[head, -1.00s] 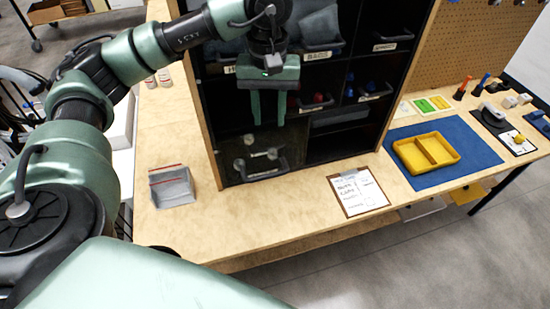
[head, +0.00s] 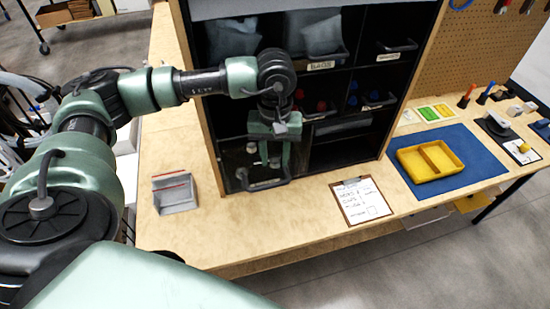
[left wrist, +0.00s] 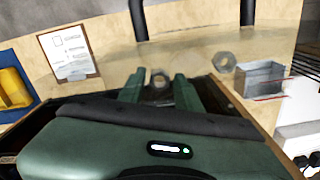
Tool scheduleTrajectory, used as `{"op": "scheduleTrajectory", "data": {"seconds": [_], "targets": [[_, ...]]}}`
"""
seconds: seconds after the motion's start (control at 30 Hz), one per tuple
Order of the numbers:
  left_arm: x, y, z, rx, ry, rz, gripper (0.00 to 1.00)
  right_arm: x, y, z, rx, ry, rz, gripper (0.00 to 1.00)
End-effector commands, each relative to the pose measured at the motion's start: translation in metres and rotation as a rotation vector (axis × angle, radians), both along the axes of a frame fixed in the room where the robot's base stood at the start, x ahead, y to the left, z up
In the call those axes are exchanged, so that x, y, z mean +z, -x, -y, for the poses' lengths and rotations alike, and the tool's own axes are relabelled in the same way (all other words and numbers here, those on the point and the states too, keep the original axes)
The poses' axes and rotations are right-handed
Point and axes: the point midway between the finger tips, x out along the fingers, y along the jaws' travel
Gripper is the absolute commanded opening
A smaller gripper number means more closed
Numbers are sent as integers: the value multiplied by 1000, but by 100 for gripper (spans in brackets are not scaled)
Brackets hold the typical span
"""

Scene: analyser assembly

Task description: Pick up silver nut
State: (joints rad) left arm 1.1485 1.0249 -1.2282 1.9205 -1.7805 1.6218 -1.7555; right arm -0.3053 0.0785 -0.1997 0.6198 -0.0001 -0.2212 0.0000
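A silver nut (left wrist: 160,79) shows between the two fingers of my left gripper (left wrist: 158,92) in the left wrist view. A second silver nut (left wrist: 224,62) lies to the right of the fingers there. In the head view my left gripper (head: 274,158) points down into the bottom-left compartment of the black shelf, over the clear bin (head: 262,186). Its fingers are apart, with the nut between or just beyond the tips; I see no contact. The arm and fingers partly hide the bin's contents in the head view. My right gripper is not in view.
The black shelf (head: 388,22) has dividers close around the left gripper. A grey open box (head: 175,195) stands left of it on the wooden table. A clipboard (head: 361,201) and a yellow tray (head: 428,161) on a blue mat (head: 475,160) lie to the right.

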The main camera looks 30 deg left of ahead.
Motion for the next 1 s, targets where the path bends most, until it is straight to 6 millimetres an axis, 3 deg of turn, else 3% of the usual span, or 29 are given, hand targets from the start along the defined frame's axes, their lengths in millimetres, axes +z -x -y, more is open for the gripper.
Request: {"op": "scheduleTrajectory", "data": {"seconds": [0.17,0.27,0.3,0.73,0.87,1.0], "targets": [[0,0,0,0,0,0,31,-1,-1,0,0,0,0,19],[0,0,0,0,0,0,3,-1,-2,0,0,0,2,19],[0,0,0,0,0,0,0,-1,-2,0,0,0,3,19],[6,-1,0,0,1,2,0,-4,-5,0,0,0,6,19],[20,-1,0,0,1,4,0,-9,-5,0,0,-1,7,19],[46,-2,1,-1,1,8,0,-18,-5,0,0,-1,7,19]]}}
